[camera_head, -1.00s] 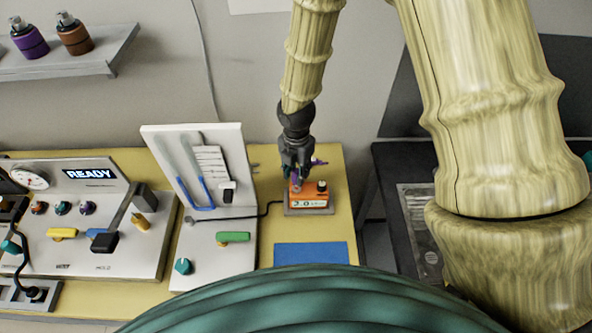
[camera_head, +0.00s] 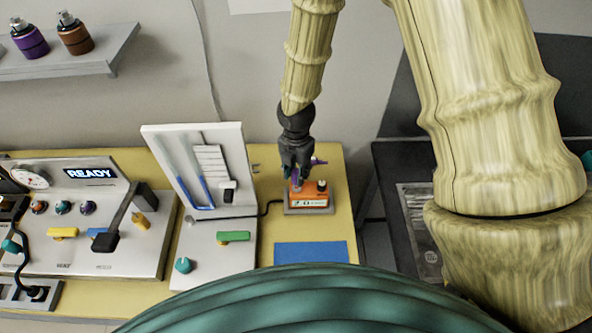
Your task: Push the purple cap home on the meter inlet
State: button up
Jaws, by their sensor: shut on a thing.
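The meter (camera_head: 310,200) is a small orange box with a lit display and a dark knob on its top right, sitting on a grey base on the yellow bench. My gripper (camera_head: 297,173) points down over the left part of the meter's top. It is shut on the purple cap (camera_head: 296,184), of which only a small part shows between the fingers. The inlet is hidden under the gripper and cap. I cannot tell how far the cap is seated. A small purple piece (camera_head: 319,161) sticks out to the right behind the fingers.
A white panel unit (camera_head: 215,240) with blue-lined tubes and a green handle stands left of the meter, joined by a black cable. A control console (camera_head: 85,235) reading READY is farther left. A blue mat (camera_head: 311,252) lies in front.

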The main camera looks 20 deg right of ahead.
aim_at(297, 172)
jog(key=shift+f+b, duration=0.7)
jog(key=shift+f, duration=0.85)
jog(key=o, duration=1)
jog(key=shift+r, duration=0.1)
notch_tip(297, 172, up, 12)
jog(key=shift+f, duration=0.1)
jog(key=shift+a, duration=0.1)
dwell(0.5)
